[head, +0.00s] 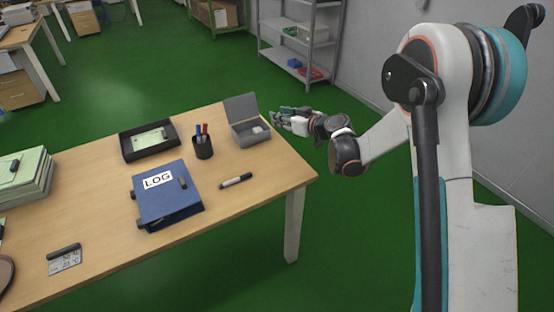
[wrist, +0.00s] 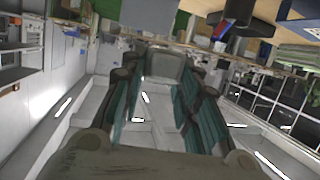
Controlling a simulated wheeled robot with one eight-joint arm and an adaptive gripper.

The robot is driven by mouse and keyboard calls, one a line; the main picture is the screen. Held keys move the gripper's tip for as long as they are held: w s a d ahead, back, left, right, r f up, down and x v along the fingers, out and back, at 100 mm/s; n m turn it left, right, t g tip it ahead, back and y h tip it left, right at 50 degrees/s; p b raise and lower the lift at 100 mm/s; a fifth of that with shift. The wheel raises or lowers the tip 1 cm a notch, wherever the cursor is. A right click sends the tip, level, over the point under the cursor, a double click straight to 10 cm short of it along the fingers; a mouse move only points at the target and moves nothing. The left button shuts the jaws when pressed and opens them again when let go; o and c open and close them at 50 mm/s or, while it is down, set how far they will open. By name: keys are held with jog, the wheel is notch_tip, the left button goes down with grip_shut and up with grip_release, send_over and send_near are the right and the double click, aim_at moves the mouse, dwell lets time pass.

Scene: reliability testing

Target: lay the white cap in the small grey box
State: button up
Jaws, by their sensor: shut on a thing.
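The small grey box (head: 250,133) stands at the table's far right corner with its lid (head: 241,107) raised. A small pale thing (head: 258,130) shows at its right side; I cannot tell clearly what it is. My gripper (head: 273,115) is just right of the raised lid, near the table's edge, pointing left. In the wrist view my fingers (wrist: 158,82) with teal sides are closed on a pale, rounded block, which I take to be the white cap (wrist: 163,66); it looks grey in this light. In the head view the fingers hide it.
A pen cup (head: 203,148), a black tray (head: 127,151) and a blue LOG box (head: 165,207) stand left of the grey box. A marker (head: 236,181) lies in front. A metal shelf (head: 290,50) stands behind.

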aim_at(281, 166)
jog(key=shift+f, duration=0.1)
notch_tip(281, 166, down, 20)
jog(key=b, duration=0.7)
jog(key=shift+r, duration=0.3)
jog(key=o, duration=0.8)
jog(key=shift+f, duration=0.2)
